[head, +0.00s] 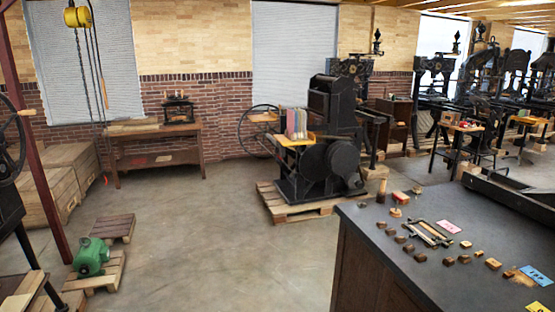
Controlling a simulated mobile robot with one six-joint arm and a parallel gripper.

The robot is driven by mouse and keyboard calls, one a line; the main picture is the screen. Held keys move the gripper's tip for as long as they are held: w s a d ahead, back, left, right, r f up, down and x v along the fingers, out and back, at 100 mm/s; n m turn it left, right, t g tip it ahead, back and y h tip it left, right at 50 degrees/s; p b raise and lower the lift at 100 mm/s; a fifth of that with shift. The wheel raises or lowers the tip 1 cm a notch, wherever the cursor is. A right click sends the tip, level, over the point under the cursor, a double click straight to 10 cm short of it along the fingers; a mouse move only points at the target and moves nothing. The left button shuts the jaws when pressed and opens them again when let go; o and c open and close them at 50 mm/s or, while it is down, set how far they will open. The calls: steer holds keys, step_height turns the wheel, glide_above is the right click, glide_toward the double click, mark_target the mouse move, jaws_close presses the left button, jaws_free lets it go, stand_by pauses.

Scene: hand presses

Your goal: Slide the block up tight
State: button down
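Several small brown wooden blocks lie on the dark grey table top (370,258) at the lower right. One of these blocks (421,258) lies near the middle, and a paler block (493,264) lies further right. A small frame (429,234) with pale and dark bars lies flat among them. I cannot tell which block is the task's block. At this size I cannot tell whether any block touches the frame. My gripper is not in view.
A red and white item (400,197), a pink card (448,226) and a blue card (536,275) lie on the table. A dark tray (510,190) stands at its back right. A black press (325,150) stands on a pallet behind.

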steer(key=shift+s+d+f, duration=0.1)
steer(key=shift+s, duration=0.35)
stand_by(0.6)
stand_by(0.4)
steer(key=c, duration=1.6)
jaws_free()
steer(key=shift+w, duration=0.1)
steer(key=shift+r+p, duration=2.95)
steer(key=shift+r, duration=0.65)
